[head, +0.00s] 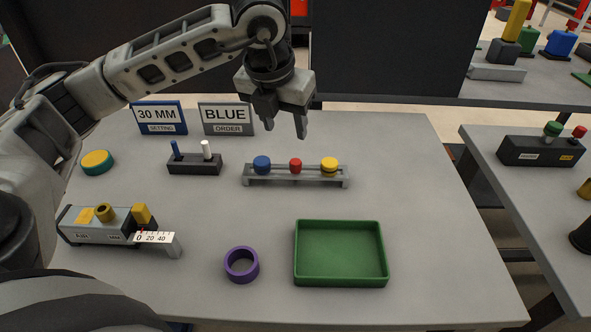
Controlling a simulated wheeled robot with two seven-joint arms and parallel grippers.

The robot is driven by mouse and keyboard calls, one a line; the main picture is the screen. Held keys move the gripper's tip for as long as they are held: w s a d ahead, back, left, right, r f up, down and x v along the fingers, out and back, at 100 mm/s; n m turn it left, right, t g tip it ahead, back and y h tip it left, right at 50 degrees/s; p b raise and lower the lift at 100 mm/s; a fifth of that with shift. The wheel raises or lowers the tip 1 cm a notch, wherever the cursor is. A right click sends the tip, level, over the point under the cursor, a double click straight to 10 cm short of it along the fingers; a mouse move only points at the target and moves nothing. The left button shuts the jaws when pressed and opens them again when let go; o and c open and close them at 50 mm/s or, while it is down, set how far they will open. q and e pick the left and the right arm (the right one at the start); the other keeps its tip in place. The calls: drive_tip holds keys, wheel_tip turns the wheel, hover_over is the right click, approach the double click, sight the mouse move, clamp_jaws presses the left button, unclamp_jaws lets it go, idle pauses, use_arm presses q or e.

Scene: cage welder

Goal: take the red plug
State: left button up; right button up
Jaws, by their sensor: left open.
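My left gripper (286,121) hangs above and behind the rack, fingers pointing down, open and empty. It is apart from the red plug. My right gripper is not in view.
A green tray (341,282) and a purple ring (242,279) are at the front. A dark block (180,167) holds a blue and a white peg. A gauge device (100,238) stands left. Signs read "30 MM" (160,117) and "BLUE" (226,117). The table's right side is clear.

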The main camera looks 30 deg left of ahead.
sight(295, 161)
use_arm(q)
drive_tip(key=x, duration=0.5)
drive_tip(key=p+x, duration=0.1)
drive_tip(key=x, duration=0.5)
drive_tip(key=shift+w+d+f, duration=0.1)
drive_tip(key=shift+w+f, duration=0.1)
drive_tip(key=shift+w, duration=0.1)
clamp_jaws()
